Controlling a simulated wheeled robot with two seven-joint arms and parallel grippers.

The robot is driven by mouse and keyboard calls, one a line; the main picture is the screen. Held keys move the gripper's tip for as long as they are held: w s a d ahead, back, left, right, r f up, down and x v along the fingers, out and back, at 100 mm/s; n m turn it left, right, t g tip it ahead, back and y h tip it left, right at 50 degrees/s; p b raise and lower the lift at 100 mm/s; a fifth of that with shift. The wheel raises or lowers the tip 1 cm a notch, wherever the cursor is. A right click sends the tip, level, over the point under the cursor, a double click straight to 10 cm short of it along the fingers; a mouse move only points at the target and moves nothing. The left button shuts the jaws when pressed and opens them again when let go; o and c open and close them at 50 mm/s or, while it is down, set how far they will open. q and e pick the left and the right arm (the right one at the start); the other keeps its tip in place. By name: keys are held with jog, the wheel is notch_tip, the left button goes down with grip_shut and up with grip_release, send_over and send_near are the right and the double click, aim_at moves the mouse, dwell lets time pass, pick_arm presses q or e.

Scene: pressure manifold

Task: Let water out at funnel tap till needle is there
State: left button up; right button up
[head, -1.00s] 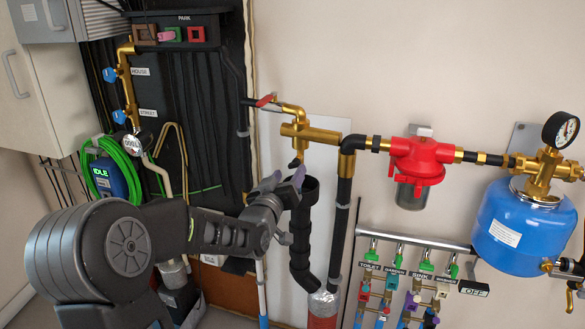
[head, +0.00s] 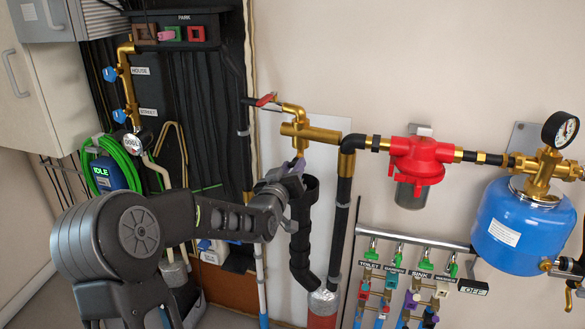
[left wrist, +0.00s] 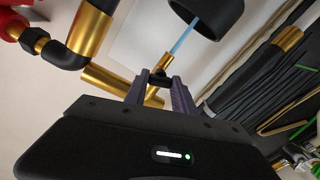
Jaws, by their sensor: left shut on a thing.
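The brass funnel tap (head: 301,139) hangs from the brass tee above the black funnel (head: 302,225). My left gripper (head: 297,168) is at the tap's lower end, beside the funnel mouth. In the left wrist view my left gripper (left wrist: 157,84) is shut on the small black tap handle (left wrist: 159,80). A pale blue water stream (left wrist: 184,38) runs between the brass spout (left wrist: 166,62) and the funnel (left wrist: 210,15). The round pressure gauge (head: 561,130) stands at the far right above the blue tank (head: 525,225); its needle is too small to read exactly. My right gripper is out of view.
A red-handled valve (head: 266,99) is left of the tee. A red filter (head: 416,160) sits on the pipe to the right. Labelled valves (head: 398,250) stand below it. The dark hose panel (head: 195,120) is at the left.

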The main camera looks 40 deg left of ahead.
pick_arm(q)
grip_shut()
jog(key=m+b, duration=0.4)
jog(key=b, duration=0.2)
jog(key=shift+m, duration=0.3)
jog(key=o, duration=0.7)
grip_release()
jog(key=shift+o, duration=0.2)
jog(key=shift+s, duration=0.1)
